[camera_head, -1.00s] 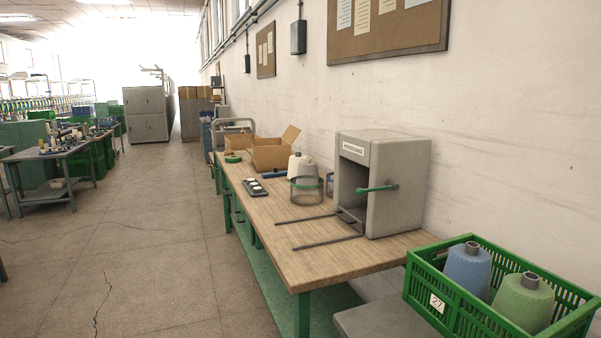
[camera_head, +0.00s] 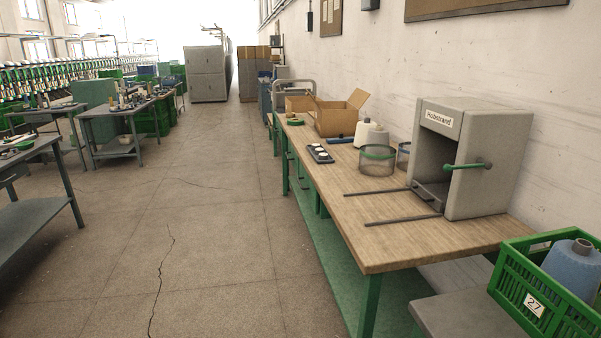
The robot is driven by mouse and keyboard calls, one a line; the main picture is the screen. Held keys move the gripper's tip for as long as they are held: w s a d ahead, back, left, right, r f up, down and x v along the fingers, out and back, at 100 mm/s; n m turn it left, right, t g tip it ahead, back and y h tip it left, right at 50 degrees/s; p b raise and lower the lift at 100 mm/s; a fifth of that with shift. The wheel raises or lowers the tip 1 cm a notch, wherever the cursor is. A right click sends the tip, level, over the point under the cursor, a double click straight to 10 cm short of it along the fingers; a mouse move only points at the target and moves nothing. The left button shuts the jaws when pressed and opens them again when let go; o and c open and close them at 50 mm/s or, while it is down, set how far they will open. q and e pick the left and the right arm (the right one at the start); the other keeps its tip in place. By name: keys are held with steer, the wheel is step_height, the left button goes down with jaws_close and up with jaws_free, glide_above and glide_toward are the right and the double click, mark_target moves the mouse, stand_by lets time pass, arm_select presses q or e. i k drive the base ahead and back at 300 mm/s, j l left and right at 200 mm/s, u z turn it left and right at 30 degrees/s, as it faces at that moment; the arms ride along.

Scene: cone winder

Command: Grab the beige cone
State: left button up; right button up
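A blue cone (camera_head: 573,262) stands in the green crate at the lower right, cut off by the picture edge. Neither of my grippers is in view.
The wooden table (camera_head: 400,236) carries a grey box machine (camera_head: 487,190) with two rails, a wire basket (camera_head: 377,162), a dark tray (camera_head: 320,153) and an open cardboard box (camera_head: 338,121). The green crate (camera_head: 512,290) stands at the near right. The floor left of the table is clear.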

mark_target(363, 126)
steer(key=i+j+u, duration=0.4)
steer(key=i, duration=0.45)
steer(key=i+u, duration=0.4)
steer(key=i, duration=0.45)
steer(key=i+j+z, duration=0.15)
steer(key=i+z, duration=0.2)
steer(key=i, duration=0.25)
steer(key=i+j+z, duration=0.4)
steer(key=i, duration=0.2)
steer(key=i+j+z, duration=0.35)
steer(key=i, duration=0.2)
